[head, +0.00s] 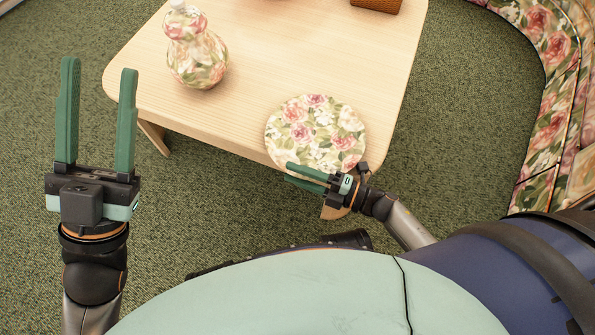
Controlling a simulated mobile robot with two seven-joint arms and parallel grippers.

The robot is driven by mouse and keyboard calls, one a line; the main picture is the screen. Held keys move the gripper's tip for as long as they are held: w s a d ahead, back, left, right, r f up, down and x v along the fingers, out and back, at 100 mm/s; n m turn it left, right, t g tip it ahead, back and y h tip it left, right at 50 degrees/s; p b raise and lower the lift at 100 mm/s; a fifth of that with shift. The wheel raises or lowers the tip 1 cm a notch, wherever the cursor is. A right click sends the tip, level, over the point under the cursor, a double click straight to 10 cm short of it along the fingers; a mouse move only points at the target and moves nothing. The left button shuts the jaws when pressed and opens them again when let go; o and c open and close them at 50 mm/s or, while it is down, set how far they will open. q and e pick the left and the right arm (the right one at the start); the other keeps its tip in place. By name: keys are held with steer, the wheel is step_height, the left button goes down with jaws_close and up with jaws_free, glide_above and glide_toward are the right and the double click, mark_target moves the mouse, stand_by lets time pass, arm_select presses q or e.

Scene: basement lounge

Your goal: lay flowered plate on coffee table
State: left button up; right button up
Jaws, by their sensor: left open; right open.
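The flowered plate (315,130), round with pink roses and green leaves on white, lies on the near right part of the light wooden coffee table (270,60), close to its front edge. My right gripper (289,173) is open at the plate's near edge, with its fingers pointing left. It overlaps the plate's lower rim in the picture, and I cannot tell whether it touches it. My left gripper (97,66) is open and empty, raised over the carpet left of the table, with its fingers pointing up the picture.
A flowered vase (196,50) stands on the table's left part. A brown box-like item (376,4) sits at the far edge. A flowered sofa (550,90) curves along the right. Green carpet (450,120) lies clear between table and sofa.

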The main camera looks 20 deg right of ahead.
steer(key=shift+s+f, duration=0.15)
steer(key=shift+f, duration=0.15)
steer(key=shift+s+d, duration=0.15)
steer(key=shift+d, duration=0.1)
steer(key=p+v, duration=0.2)
steer(key=v, duration=1)
steer(key=shift+r, duration=0.25)
steer(key=shift+a, duration=0.1)
